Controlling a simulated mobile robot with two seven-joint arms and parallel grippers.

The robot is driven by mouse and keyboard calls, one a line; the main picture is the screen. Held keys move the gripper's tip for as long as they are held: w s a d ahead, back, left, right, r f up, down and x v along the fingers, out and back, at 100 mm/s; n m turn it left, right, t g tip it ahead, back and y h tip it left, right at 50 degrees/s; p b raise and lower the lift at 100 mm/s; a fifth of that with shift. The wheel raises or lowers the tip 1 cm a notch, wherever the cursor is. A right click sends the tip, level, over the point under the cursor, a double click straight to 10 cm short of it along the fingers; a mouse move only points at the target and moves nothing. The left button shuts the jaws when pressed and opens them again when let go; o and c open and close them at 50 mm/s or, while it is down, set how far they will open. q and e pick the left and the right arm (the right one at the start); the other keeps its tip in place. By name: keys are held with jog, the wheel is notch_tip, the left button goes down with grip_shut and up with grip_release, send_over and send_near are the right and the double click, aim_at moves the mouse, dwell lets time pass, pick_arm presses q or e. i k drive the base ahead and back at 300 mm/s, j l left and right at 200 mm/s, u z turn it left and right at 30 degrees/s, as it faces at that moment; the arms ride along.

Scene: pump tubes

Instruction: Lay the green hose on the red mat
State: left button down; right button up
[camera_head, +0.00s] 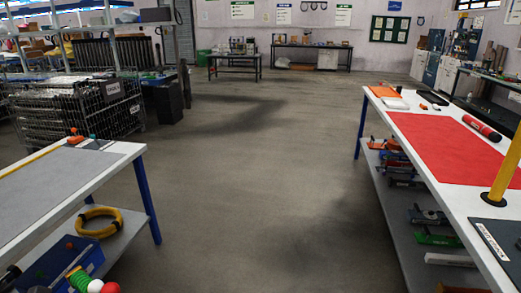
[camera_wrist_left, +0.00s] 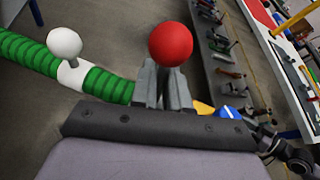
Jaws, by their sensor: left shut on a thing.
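The green ribbed hose (camera_wrist_left: 28,52) extends left from my left gripper (camera_wrist_left: 165,80) in the left wrist view. It has a white collar with a white ball knob (camera_wrist_left: 65,43). A red ball knob (camera_wrist_left: 170,44) stands above the closed fingers, which hide how its stem joins the hose. In the head view, a bit of the green hose (camera_head: 77,279) shows at the bottom left edge. The red mat (camera_head: 440,147) lies on the white table at right, well away from the hose.
A red tube with black ends (camera_head: 482,128) lies at the mat's right edge. A yellow post (camera_head: 506,165) stands at the table's near right. A grey-topped table (camera_head: 55,190) is at left, with a yellow ring (camera_head: 98,222) on its shelf. The floor between is clear.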

aim_at(420, 138)
jog(key=i+z, duration=0.2)
jog(key=z, duration=0.2)
jog(key=i+j+z, duration=0.1)
jog(key=i+z, duration=0.15)
jog(key=z, duration=0.2)
jog(key=i+j+z, duration=0.15)
jog(key=z, duration=0.25)
jog(key=i+j+z, duration=0.2)
jog(key=z, duration=0.2)
jog(key=i+j+z, duration=0.15)
jog(key=z, duration=0.15)
jog(key=i+j+z, duration=0.15)
jog(key=j+z, duration=0.15)
jog(key=i+j+z, duration=0.2)
jog(key=j, duration=0.2)
jog(key=j+z, duration=0.2)
jog(key=j, duration=0.2)
jog(key=i+j+z, duration=0.1)
jog(key=j+z, duration=0.15)
jog(key=j, duration=0.2)
